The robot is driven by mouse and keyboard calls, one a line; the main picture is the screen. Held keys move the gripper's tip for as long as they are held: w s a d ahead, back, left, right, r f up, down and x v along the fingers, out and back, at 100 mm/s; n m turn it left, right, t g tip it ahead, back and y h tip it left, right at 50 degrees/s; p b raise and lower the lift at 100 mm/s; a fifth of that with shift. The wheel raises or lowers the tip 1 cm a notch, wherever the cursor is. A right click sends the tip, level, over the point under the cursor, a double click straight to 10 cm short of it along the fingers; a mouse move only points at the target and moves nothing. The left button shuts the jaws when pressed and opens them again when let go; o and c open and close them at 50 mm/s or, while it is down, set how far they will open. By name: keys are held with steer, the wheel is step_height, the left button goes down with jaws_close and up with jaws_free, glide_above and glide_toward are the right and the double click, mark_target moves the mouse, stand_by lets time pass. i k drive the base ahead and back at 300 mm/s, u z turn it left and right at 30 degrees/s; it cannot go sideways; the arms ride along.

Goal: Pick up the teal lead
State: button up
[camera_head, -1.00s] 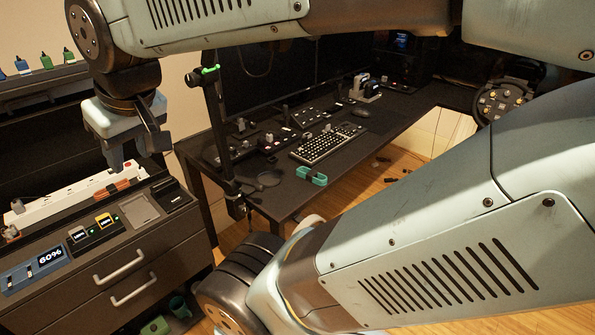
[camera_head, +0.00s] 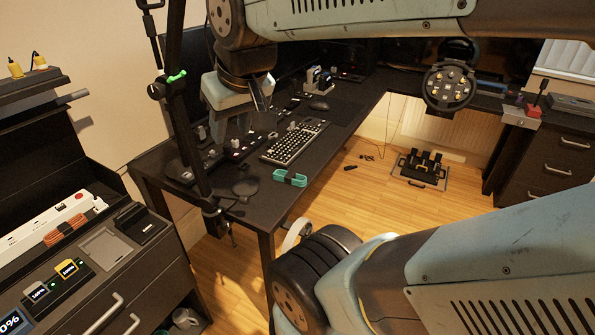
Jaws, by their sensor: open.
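The teal lead (camera_head: 290,177) is a bundled coil with a dark band around its middle. It lies on the near edge of the black desk (camera_head: 225,208), in front of the keyboard. My gripper (camera_head: 241,125) hangs from the wrist at the upper left, pointing down. It is open and holds nothing that I can see. In the picture it appears up and left of the lead, apart from it, over the desk's control panels. How high it is above the desk is hard to tell.
A black stand pole (camera_head: 183,110) with a green clip rises from the desk edge left of the lead. A keyboard (camera_head: 295,142) and mouse (camera_head: 319,104) lie behind. A drawer cabinet (camera_head: 75,285) with an orange cable bundle (camera_head: 65,231) stands left. A racing wheel (camera_head: 449,88) is at right.

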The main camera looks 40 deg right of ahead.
mark_target(288, 177)
steer(key=u, duration=0.05)
steer(key=i, duration=0.15)
steer(key=z, duration=2)
steer(key=k, duration=1.55)
steer(key=u, duration=0.5)
steer(key=i, duration=0.95)
steer(key=u, duration=0.15)
